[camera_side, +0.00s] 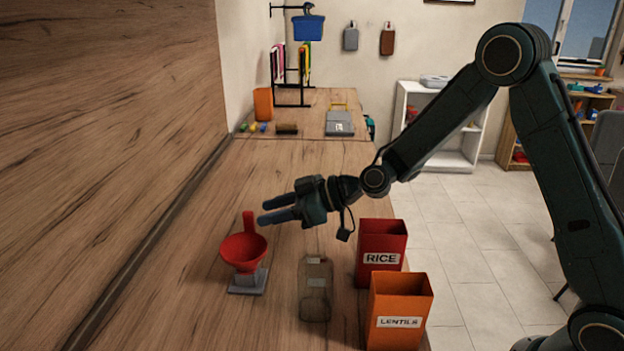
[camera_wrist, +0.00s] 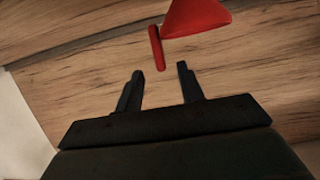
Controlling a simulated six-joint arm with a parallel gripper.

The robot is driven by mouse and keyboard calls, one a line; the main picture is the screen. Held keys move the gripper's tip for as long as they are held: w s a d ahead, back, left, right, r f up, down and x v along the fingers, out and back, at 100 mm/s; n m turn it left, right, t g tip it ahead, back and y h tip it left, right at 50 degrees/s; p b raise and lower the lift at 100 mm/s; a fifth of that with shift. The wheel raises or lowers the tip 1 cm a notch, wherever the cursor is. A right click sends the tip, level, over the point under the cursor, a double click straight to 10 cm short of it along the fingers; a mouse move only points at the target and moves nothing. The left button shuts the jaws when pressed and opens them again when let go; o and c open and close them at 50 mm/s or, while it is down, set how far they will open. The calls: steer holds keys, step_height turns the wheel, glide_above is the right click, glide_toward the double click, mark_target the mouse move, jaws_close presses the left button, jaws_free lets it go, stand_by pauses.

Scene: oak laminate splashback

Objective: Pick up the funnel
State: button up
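The red funnel (camera_side: 244,250) rests wide end up in a small grey stand (camera_side: 249,282) on the wooden counter, left of centre in the side view. Its upright red handle (camera_side: 249,222) rises from the far rim. In the wrist view the funnel (camera_wrist: 197,15) is cut off by the top edge, and its handle (camera_wrist: 157,48) shows ahead of my fingertips. My gripper (camera_side: 264,211) is above the counter, beside the handle in the side view, with its two fingers apart. In the wrist view the space between the fingers (camera_wrist: 160,72) is empty.
A clear bottle (camera_side: 316,290) stands right of the funnel. A red RICE box (camera_side: 381,240) and an orange LENTILS box (camera_side: 399,300) stand along the counter's right side. A wooden splashback (camera_side: 110,130) borders the left. The counter behind my gripper is mostly clear.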

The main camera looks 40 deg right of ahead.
mark_target(243, 219)
steer(key=shift+x, duration=1.15)
steer(key=shift+f, duration=0.15)
steer(key=shift+x, duration=2.6)
jaws_close()
